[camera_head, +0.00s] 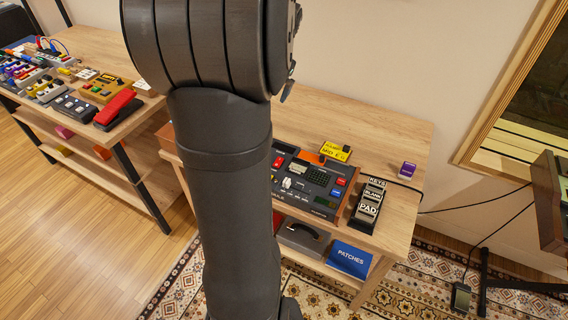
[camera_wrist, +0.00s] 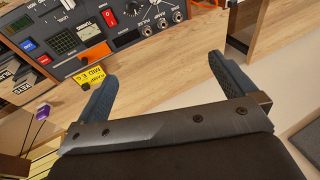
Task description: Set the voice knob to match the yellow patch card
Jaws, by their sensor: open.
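The yellow patch card (camera_head: 335,151) lies on the wooden table behind the console (camera_head: 310,186). The card also shows in the wrist view (camera_wrist: 91,76), upside down, its text partly legible as "MID". A dark unit with labels KEYS, BLANK and PAD (camera_head: 369,205) stands right of the console. I cannot tell which control is the voice knob; a small dark knob (camera_wrist: 84,60) shows by an orange panel (camera_wrist: 97,54) in the wrist view. My gripper (camera_wrist: 157,72) is open and empty, its left finger near the card. My arm hides part of the console in the head view.
A purple box-like object (camera_head: 407,170) stands at the table's right. A blue PATCHES box (camera_head: 350,258) and a grey case (camera_head: 303,237) are on the shelf below. Another table with pedals (camera_head: 103,88) is at the left. Bare wood lies behind the card.

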